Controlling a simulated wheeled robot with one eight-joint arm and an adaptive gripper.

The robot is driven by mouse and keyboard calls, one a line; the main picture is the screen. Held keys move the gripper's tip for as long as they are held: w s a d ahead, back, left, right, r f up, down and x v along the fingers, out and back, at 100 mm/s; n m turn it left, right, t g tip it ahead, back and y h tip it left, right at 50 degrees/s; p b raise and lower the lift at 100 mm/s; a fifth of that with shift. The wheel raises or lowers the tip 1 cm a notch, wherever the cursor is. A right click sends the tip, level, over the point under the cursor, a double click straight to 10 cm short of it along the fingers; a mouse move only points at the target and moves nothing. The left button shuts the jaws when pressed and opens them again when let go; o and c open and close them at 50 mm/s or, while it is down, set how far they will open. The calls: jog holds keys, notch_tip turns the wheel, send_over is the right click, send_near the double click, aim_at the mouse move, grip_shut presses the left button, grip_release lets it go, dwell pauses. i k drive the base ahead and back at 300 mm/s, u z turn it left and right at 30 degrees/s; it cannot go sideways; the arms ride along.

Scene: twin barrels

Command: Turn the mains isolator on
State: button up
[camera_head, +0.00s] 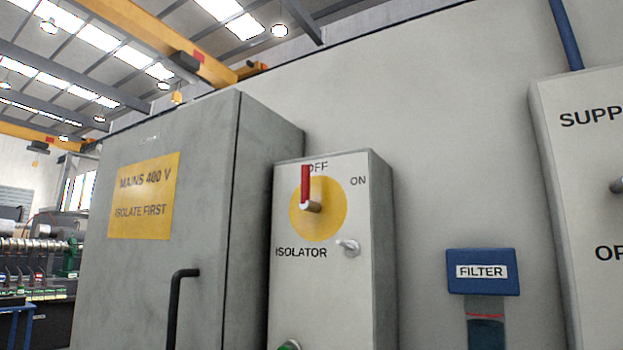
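The mains isolator is a grey box (382,230) on the wall, marked ISOLATOR on its front. Its round yellow plate (334,217) carries a rotary handle with a red lever (305,184). The lever points straight up at the OFF label, which it partly covers. The ON label (356,181) is to the upper right of the plate. A small silver toggle or latch (348,247) sits below right of the plate. A green round part (289,345) shows at the bottom edge, cut off. My gripper is not in view.
A grey cabinet (203,230) with a yellow MAINS 400 V sign (144,197) and black handle (174,310) stands left of the isolator. A blue FILTER unit (482,272) and a SUPPLY-type panel (590,180), its label cut off, are to the right.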

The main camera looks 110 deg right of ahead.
aim_at(305, 202)
jog(key=z, duration=4.45)
jog(key=k, duration=0.55)
jog(key=z, duration=0.25)
jog(key=i, duration=0.5)
jog(key=u, duration=0.1)
